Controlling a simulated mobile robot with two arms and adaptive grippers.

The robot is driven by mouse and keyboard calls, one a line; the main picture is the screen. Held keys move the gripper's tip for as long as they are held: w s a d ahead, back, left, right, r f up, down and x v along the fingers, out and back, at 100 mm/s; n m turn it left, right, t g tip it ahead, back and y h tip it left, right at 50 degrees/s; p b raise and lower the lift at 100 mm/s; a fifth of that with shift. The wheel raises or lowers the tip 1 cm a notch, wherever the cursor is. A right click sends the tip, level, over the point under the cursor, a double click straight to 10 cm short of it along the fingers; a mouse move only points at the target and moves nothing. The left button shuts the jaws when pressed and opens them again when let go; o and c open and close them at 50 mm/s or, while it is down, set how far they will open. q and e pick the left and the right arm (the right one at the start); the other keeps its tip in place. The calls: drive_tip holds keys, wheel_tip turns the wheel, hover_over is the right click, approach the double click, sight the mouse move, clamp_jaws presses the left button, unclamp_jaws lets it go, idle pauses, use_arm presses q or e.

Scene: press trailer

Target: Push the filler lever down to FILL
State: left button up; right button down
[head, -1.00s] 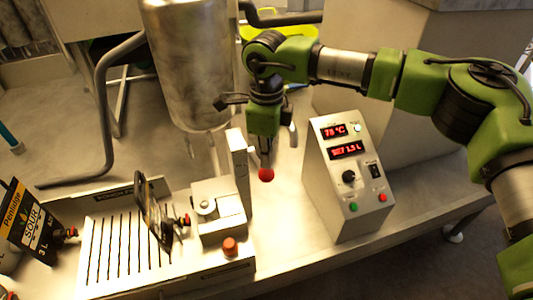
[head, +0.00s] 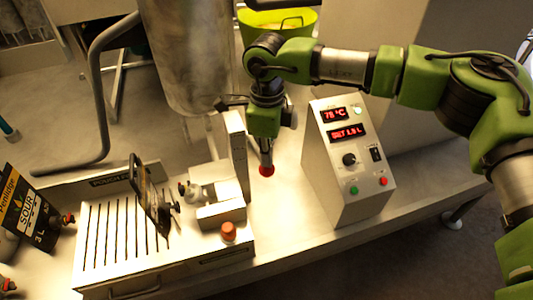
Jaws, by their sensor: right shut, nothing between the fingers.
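The filler unit (head: 218,205) stands at the right end of the slatted tray, with an upright post (head: 237,150). The filler lever shows as a red ball knob (head: 267,170) just right of the post. My right gripper (head: 266,155) points down with its shut fingertips at the knob, apparently touching it from above; nothing is between the fingers. The lever's rod is hidden by the gripper and post. Any FILL marking is not readable. My left gripper is not in view.
A control box (head: 345,160) with red displays reading 78 °C stands right of the lever. A steel tank (head: 187,55) is behind. A yellow-green tub (head: 285,22) stands at the back.

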drive_tip(key=shift+s+f+b, duration=0.2)
drive_tip(key=shift+f+b, duration=1.35)
drive_tip(key=shift+f, duration=0.3)
drive_tip(key=shift+r, duration=0.1)
wheel_tip(320, 180, up, 10)
drive_tip(key=p, duration=0.4)
